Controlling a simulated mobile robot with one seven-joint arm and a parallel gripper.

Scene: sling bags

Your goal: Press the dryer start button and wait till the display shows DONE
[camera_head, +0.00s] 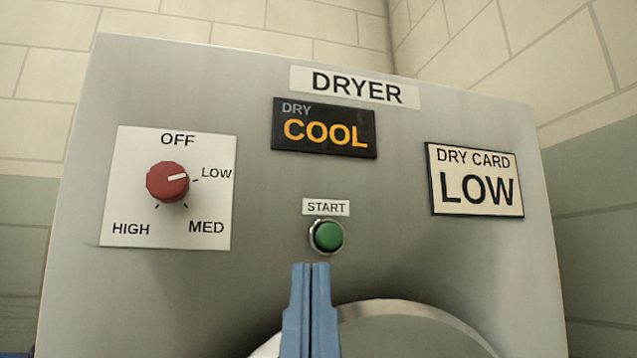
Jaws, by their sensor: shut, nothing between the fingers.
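The dryer (400,260) is a grey metal box facing me. Its green start button (327,235) sits in a silver ring under a START label (326,207). The dark display (324,128) reads DRY COOL, with COOL in orange letters. My gripper (311,266) has blue fingers held shut with nothing between them. Its tips show just below the start button in the picture. I cannot tell how far they are from the panel.
A red knob (167,182) on a white plate at left points to LOW. A dry card (475,180) reading LOW is at right. A round door (415,318) with a pale rim is below, partly behind my gripper. Tiled walls stand behind.

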